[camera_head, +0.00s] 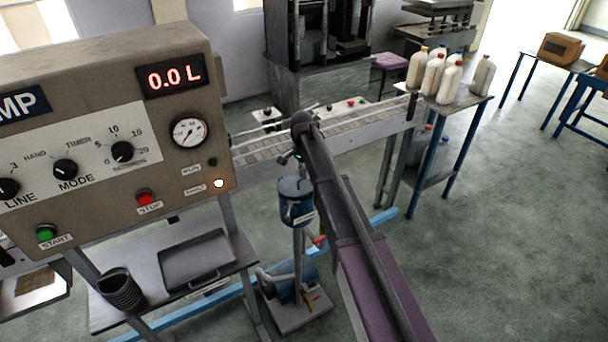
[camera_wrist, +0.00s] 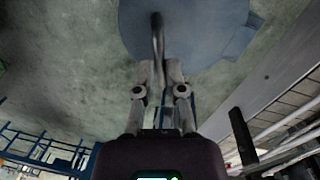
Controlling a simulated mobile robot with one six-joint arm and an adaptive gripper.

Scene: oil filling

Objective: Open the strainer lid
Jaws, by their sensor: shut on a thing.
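The blue strainer (camera_head: 296,209) stands upright on a pipe stand, left of my arm in the head view. Its round grey-blue lid (camera_head: 293,187) appears to sit on top. In the wrist view the lid (camera_wrist: 205,30) fills the top middle, with a thin upright handle (camera_wrist: 157,35) in front of it. My gripper (camera_wrist: 159,72) is shut on the lid handle, one finger on each side. In the head view my gripper (camera_head: 291,158) is small and dark, just above the lid. Whether the lid has any gap underneath cannot be told.
The pump panel (camera_head: 110,140) stands close on the left and reads 0.0 L. A conveyor (camera_head: 350,132) runs behind the strainer. White bottles (camera_head: 432,76) stand on a side table at the right. A blue floor pipe (camera_head: 384,217) lies near the stand.

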